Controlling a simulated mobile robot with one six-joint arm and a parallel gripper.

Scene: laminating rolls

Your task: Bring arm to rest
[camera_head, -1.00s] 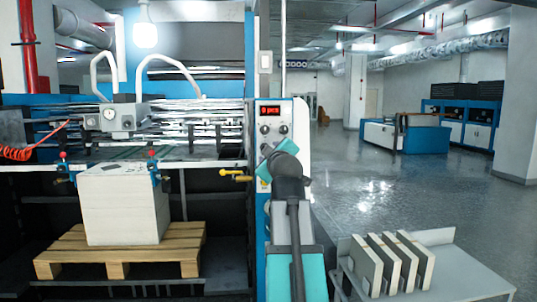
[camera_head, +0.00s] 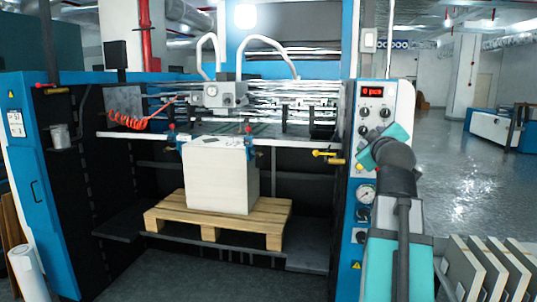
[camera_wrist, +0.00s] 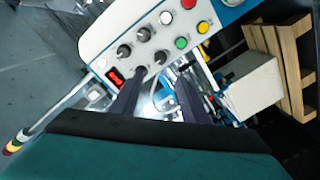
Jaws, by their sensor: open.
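My arm (camera_head: 402,215), teal and dark grey, stands raised at the right in the head view, in front of the machine's control panel (camera_head: 372,118). In the wrist view my gripper (camera_wrist: 160,84) shows two dark fingers spread apart, with nothing between them. Behind the fingers lies the control panel with its knobs and coloured buttons, seen tilted. In the head view I cannot make out the fingers; the arm seems to hide them.
A white paper stack (camera_head: 218,178) sits on a wooden pallet (camera_head: 170,215) inside the laminating machine. Grey-white slabs (camera_head: 478,272) stand upright at the lower right. A white roll (camera_head: 27,273) stands at the lower left. Open shiny floor (camera_head: 470,185) lies right of the machine.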

